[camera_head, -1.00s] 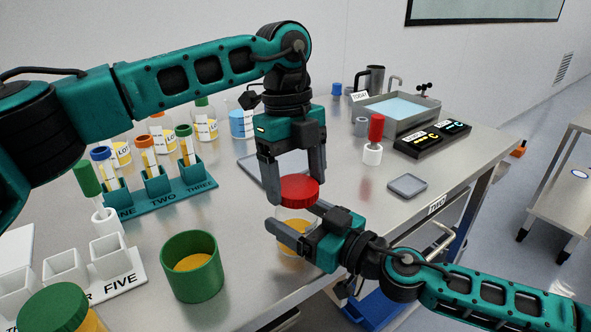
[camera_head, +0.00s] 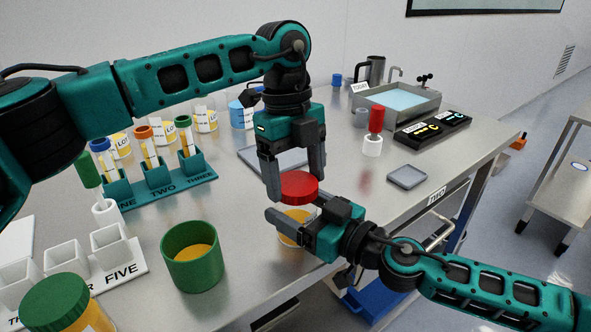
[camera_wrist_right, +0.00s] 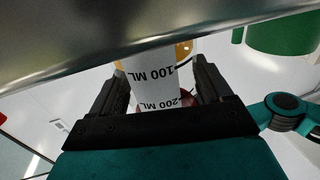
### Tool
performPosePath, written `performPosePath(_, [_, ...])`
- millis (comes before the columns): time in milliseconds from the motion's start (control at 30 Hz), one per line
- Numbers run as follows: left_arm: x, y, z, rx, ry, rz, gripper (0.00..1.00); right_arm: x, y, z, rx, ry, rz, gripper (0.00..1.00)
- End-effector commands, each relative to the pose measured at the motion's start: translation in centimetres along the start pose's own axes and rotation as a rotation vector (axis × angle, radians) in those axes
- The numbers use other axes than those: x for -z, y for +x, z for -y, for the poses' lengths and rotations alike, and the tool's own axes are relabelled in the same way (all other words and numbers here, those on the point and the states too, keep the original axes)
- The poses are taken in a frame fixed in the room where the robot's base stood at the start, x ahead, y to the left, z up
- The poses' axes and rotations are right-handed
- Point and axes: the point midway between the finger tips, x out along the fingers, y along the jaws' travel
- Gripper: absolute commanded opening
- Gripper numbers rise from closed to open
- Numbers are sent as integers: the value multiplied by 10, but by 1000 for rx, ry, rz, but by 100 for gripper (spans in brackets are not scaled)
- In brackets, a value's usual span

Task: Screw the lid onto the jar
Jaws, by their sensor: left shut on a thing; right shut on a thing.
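The red lid (camera_head: 299,188) is held level between the fingertips of my left gripper (camera_head: 296,184), which is shut on it. The jar (camera_head: 293,238) is clear with yellow contents and sits directly below the lid. My right gripper (camera_head: 296,214) is shut around the jar from the front right. In the right wrist view the jar's white label (camera_wrist_right: 155,85) shows 100 ML and 200 ML marks between the fingers (camera_wrist_right: 158,90). The red lid (camera_wrist_right: 187,97) peeks out beside the label there. Whether lid and rim touch is hidden by the fingers.
A green open container (camera_head: 192,262) stands to the left, near the front edge. A teal tube rack (camera_head: 170,190) and white rack (camera_head: 110,270) stand further left. A small grey tray (camera_head: 407,177) and red-topped white item (camera_head: 373,146) are to the right.

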Motion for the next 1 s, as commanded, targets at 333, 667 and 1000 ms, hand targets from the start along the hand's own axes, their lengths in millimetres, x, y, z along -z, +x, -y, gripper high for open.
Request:
performPosePath(333, [-1, 5, 0, -2, 7, 1, 51, -1, 0, 0, 0, 0, 1, 0])
performPosePath(667, [0, 5, 1, -72, 450, 2, 51, -1, 0, 0, 0, 0, 1, 0])
performPosePath(1000, [1, 5, 2, -173, 1100, 3, 51, -1, 0, 0, 1, -1, 2, 0])
